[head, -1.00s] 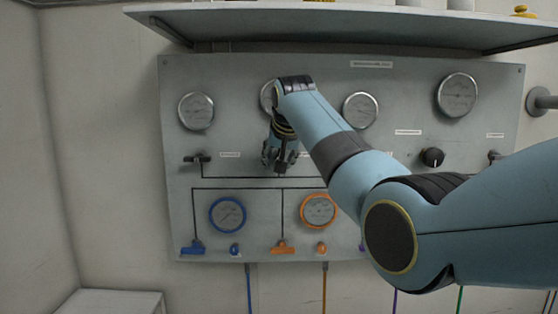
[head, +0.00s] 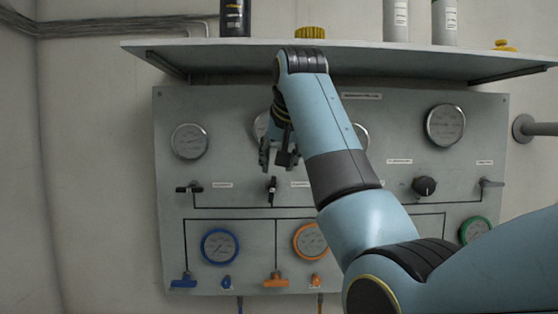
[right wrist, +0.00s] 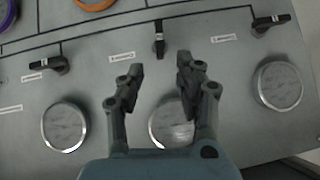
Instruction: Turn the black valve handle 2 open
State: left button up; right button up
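The panel's black valve handle 2 (head: 271,188) points up and down in the head view, in line with the thin pipe line below it. In the right wrist view, where the panel appears upside down, the handle (right wrist: 158,38) also stands upright. My right gripper (head: 277,160) is just above the handle in the head view. In the right wrist view the gripper (right wrist: 161,72) is open, with nothing between its fingers, and its tips are apart from the handle. My left gripper is not in view.
Black handle 1 (head: 189,188) lies sideways to the left; it also shows in the wrist view (right wrist: 270,24). Another sideways black handle (right wrist: 45,65) is on the other side. A black knob (head: 425,186) is further right. A shelf (head: 210,56) juts out above the panel.

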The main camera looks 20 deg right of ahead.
dwell(0.3)
jog(key=s+d+f+g+b, duration=0.25)
jog(key=s+f+b, duration=0.35)
jog(key=f, duration=1.4)
jog(key=s+d+f+n+g+b, duration=0.1)
jog(key=s+f+g+b, duration=0.2)
jog(key=s+f, duration=1.15)
jog(key=s+d+f+g+b, duration=0.15)
jog(key=f+b, duration=0.35)
jog(key=f, duration=2.1)
jog(key=s+d+f+n+b, duration=0.1)
jog(key=s+f+b, duration=0.2)
jog(key=s+f, duration=0.9)
jog(key=s+d+f+n+g+b, duration=0.1)
jog(key=s+f+b, duration=0.3)
jog(key=s+f, duration=0.9)
jog(key=s+d+f+n+b, duration=0.1)
jog(key=s+d+f+b, duration=0.2)
jog(key=s+f, duration=0.9)
jog(key=shift+s+f, duration=0.2)
jog(key=shift+s, duration=2.75)
